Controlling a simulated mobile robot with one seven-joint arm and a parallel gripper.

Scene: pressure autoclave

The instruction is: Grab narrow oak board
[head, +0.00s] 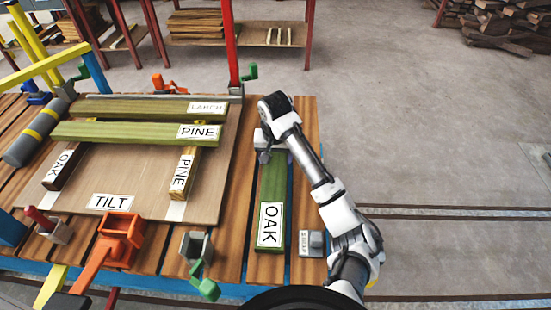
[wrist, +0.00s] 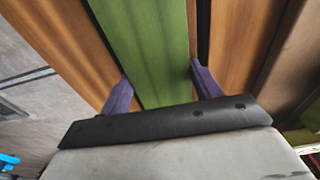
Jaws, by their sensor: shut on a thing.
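The narrow oak board (head: 271,195) is a green board with a white OAK label at its near end. It lies lengthwise on the right part of the slatted table. My gripper (head: 268,156) is over its far part, with the arm reaching in from the right. In the wrist view, the purple fingers of my gripper (wrist: 157,92) sit on both sides of the green board (wrist: 150,45) and are shut on it. The board's far end is largely hidden by my gripper in the head view.
A tilting panel (head: 130,180) left of the board carries green LARCH (head: 170,109) and PINE (head: 130,132) boards across short OAK (head: 66,167) and PINE (head: 185,170) pieces. A small grey block (head: 311,243) and a green-handled clamp (head: 200,262) are near the front edge. Floor at right is clear.

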